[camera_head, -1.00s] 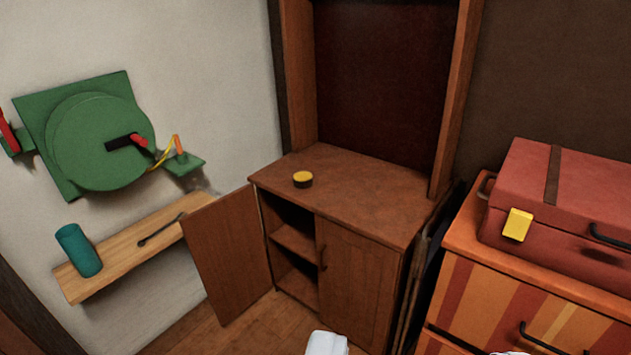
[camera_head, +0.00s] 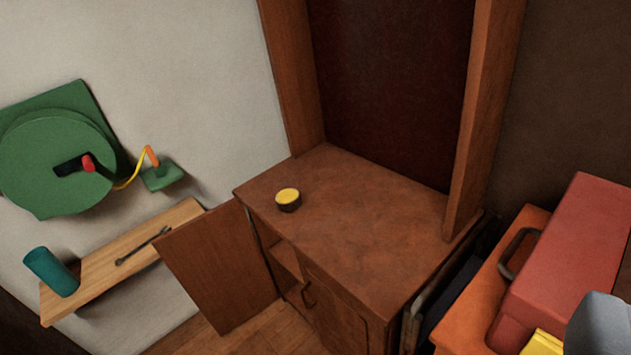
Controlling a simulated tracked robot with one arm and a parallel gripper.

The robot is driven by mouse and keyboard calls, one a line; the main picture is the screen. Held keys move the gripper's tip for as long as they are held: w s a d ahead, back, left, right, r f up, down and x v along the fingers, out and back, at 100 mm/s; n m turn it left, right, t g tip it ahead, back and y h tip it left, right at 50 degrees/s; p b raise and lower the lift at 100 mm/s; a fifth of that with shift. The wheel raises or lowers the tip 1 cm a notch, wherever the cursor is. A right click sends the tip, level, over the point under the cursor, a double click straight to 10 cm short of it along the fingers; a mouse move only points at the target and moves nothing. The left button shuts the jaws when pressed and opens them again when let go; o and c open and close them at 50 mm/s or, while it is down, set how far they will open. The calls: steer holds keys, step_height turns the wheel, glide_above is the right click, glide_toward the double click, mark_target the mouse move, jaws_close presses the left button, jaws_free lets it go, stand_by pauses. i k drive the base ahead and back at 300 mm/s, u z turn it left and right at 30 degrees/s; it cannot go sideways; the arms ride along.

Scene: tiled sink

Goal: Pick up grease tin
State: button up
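The grease tin (camera_head: 288,199) is a small round dark tin with a yellow top. It sits upright on the brown wooden cabinet top, left of the middle, near the front left edge. A grey rounded piece (camera_head: 600,325) at the lower right edge looks like part of my gripper. It is far from the tin and touches nothing that I can see. Its fingertips are not clearly shown, so its opening cannot be judged.
The cabinet (camera_head: 365,225) has its left door (camera_head: 220,265) swung open. A wooden shelf (camera_head: 100,270) on the left wall holds a teal cylinder (camera_head: 52,272) and a wrench (camera_head: 143,246). A green wall device (camera_head: 55,165) hangs above. A red case (camera_head: 570,260) stands on an orange chest at right.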

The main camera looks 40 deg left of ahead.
mark_target(287, 200)
steer(key=u, duration=0.55)
steer(key=i, duration=1.2)
steer(key=u, duration=0.9)
